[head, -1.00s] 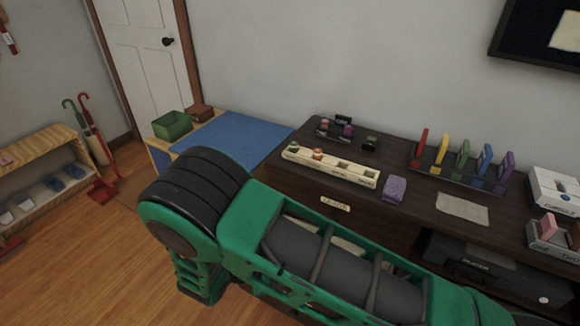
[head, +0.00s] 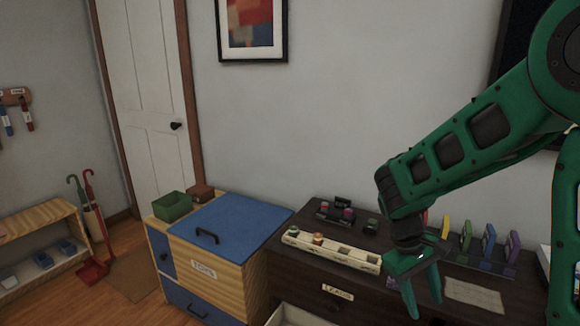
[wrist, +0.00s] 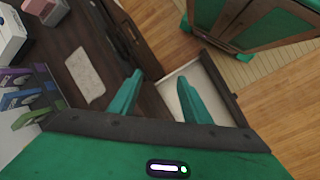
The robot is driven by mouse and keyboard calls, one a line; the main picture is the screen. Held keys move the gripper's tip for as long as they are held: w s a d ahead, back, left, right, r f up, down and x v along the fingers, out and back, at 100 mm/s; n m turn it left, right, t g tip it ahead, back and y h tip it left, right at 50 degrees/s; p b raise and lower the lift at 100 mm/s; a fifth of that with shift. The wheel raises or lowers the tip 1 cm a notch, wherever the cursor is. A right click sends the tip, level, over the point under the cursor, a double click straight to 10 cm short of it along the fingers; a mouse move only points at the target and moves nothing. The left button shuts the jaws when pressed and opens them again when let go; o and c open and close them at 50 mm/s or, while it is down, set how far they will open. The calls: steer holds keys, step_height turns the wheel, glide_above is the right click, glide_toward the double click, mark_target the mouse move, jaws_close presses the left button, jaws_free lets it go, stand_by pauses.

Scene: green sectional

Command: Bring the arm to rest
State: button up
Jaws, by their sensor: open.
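My gripper (head: 422,297) hangs from my green arm on the right of the head view, in front of the dark dresser (head: 385,246). Its fingers point down and stand apart, with nothing seen between them. In the wrist view the two green fingers of my gripper (wrist: 160,97) are also apart and empty. Below them are the dresser's edge and an open drawer with a pale inside (wrist: 176,98). The arm hides part of the dresser top.
On the dresser stand a long cream tray (head: 335,249), a dark rack with coloured upright pieces (head: 488,243) and a beige sheet (head: 474,293). A toy chest with a blue lid (head: 235,219) and a green box (head: 172,206) are to the left. Wooden floor (head: 130,308) lies in front.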

steer(key=s+d+r+m+y, duration=0.1)
steer(key=s+d+r+m, duration=0.2)
steer(key=s, duration=0.3)
steer(key=s+d+r+m+t+y, duration=0.1)
steer(key=s+d+r+m, duration=0.1)
steer(key=s, duration=0.5)
steer(key=s+d+r+m+t+y, duration=0.1)
steer(key=s+d+r+m+y, duration=0.1)
steer(key=s+d+m, duration=0.3)
steer(key=shift+s+d+r, duration=0.15)
steer(key=shift+s+r, duration=0.65)
steer(key=shift+s, duration=0.25)
steer(key=shift+w+f, duration=0.25)
steer(key=shift+w, duration=0.4)
